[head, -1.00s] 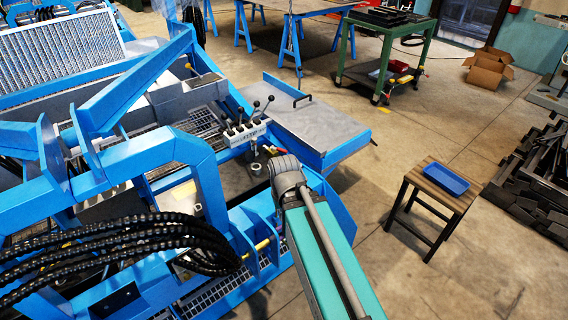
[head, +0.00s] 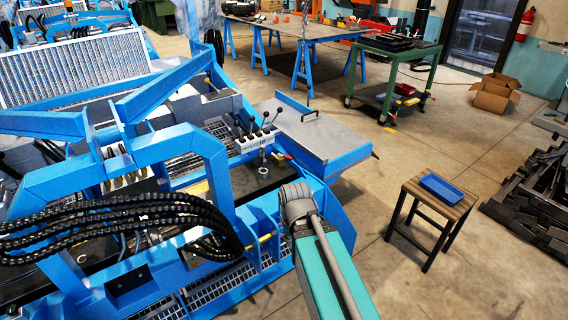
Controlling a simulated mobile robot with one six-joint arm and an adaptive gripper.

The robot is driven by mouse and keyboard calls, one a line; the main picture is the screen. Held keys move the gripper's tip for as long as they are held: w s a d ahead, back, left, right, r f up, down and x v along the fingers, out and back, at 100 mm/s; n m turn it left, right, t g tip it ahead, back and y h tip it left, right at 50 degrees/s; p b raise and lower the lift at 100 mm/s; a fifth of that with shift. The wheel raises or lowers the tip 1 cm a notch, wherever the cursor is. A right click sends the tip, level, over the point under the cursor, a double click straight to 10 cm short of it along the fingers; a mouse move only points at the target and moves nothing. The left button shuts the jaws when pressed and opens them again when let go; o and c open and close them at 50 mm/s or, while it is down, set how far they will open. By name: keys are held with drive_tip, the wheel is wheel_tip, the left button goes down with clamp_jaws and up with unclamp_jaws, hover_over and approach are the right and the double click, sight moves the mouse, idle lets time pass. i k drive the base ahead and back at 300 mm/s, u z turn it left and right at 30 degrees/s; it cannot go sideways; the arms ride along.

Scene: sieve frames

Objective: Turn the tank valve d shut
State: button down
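No part is readable as tank valve d in the head view. On the blue machine (head: 185,148), a lever bank (head: 256,142) with several black-knobbed levers stands above a dark deck. A small upright fitting with a pale ring base (head: 262,170) stands on that deck. A small red-and-yellow handle (head: 283,156) lies to the right of the lever bank. My teal arm link rises from the bottom, ending in a grey ribbed joint in front of the machine's right end. My gripper does not show, so its opening and contact are hidden.
Thick black hoses (head: 130,215) loop across the machine's left front. A grey side table (head: 312,133) juts from its right. A wooden stool (head: 455,212) with a blue tray (head: 442,187) stands right. A green cart (head: 433,62) stands behind. Open floor lies between stool and machine.

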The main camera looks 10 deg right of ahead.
sight(285, 157)
drive_tip(key=z, duration=2)
drive_tip(key=i, duration=0.85)
drive_tip(key=u, duration=0.6)
